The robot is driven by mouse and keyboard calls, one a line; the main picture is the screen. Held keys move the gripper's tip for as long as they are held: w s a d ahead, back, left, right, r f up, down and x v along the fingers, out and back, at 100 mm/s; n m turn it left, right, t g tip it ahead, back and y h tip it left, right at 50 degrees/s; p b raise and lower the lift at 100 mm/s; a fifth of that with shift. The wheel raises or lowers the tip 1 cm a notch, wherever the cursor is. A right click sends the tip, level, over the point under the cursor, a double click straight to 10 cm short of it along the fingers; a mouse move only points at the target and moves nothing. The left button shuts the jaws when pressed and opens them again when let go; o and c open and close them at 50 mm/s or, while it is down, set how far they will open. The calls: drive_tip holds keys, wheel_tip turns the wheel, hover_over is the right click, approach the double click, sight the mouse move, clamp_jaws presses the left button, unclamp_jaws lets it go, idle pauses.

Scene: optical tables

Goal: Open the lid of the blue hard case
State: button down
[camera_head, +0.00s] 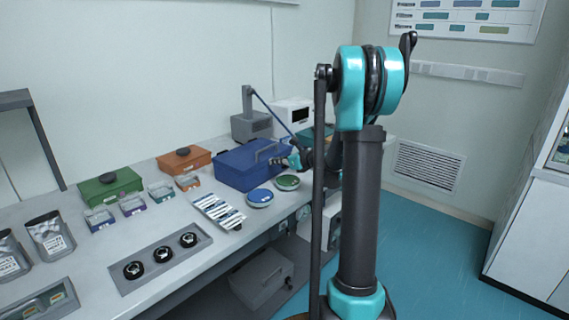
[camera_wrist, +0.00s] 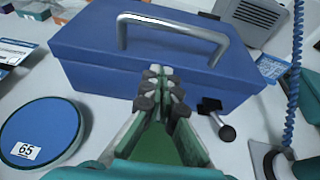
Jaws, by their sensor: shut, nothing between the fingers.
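The blue hard case (camera_head: 235,165) stands on the bench with its lid down. In the wrist view the case (camera_wrist: 90,75) fills the upper middle, with a grey metal handle (camera_wrist: 172,25) on the lid. My gripper (camera_head: 293,160) is at the case's right side in the head view. In the wrist view my gripper (camera_wrist: 160,75) is shut and empty, its fingertips in front of the case's near side, close to the lid edge. I cannot tell whether they touch it. A black part with a round knob (camera_wrist: 226,131) sticks out low near the case.
Round tins, one blue (camera_head: 259,197) and one green (camera_head: 287,182), lie in front of the case. A blue round lid marked 65 (camera_wrist: 42,130) shows at lower left. An orange box (camera_head: 184,160) and a green box (camera_head: 110,187) stand left. A grey device (camera_head: 250,125) stands behind.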

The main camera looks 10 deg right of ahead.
drive_tip(key=shift+w+a+r, duration=0.1)
drive_tip(key=shift+a+r, duration=0.1)
drive_tip(key=shift+r, duration=0.6)
drive_tip(key=shift+w+a+r, duration=0.3)
drive_tip(key=shift+w+r, duration=0.15)
drive_tip(key=shift+r, duration=0.25)
drive_tip(key=shift+r, duration=0.15)
